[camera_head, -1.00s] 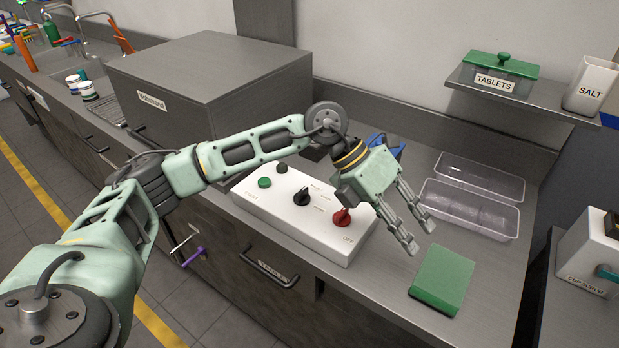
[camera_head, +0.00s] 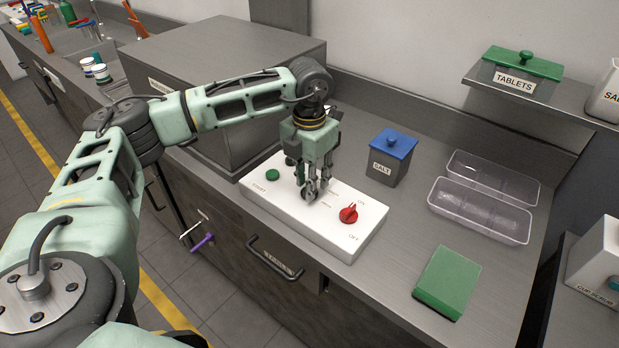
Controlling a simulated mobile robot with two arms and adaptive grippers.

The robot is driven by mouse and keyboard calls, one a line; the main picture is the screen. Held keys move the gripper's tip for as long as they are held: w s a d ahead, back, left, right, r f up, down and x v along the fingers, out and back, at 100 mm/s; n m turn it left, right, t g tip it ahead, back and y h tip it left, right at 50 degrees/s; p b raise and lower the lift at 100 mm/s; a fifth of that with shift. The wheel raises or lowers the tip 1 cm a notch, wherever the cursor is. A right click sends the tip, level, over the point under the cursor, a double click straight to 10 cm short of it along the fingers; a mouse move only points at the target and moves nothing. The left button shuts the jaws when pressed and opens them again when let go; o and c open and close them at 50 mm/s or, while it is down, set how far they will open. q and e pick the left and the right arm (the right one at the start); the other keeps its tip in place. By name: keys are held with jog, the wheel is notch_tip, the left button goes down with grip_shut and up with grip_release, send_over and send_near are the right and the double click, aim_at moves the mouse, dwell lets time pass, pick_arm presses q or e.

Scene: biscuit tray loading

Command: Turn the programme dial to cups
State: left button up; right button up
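The white control panel (camera_head: 335,231) lies on the counter in front of the grey metal machine. My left gripper (camera_head: 311,192) points straight down over the middle of the panel, with its fingertips at the black programme dial. The fingers and knuckles hide nearly all of the dial, so its pointer direction does not show. I cannot tell whether the fingertips touch or grip it. A red knob (camera_head: 348,213) sits to the right of the gripper, near the word OFF. A green button (camera_head: 272,174) sits to the left. The small lettering by the dial is unreadable. My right gripper is not in view.
A salt box (camera_head: 389,160) with a blue lid stands behind the panel's right end. Clear trays (camera_head: 482,215) and a green block (camera_head: 447,283) lie farther right. The grey machine (camera_head: 220,75) stands close behind my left arm. Bare counter separates panel and green block.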

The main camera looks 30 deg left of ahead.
pick_arm(q)
jog(key=shift+f, duration=0.3)
grip_shut()
jog(key=shift+m, duration=0.3)
jog(key=m+b, duration=0.2)
jog(key=m, duration=0.1)
jog(key=shift+f, duration=0.1)
jog(key=m+b, duration=0.2)
jog(key=m, duration=0.3)
dwell(0.3)
jog(key=shift+r, duration=0.2)
dwell(0.3)
grip_release()
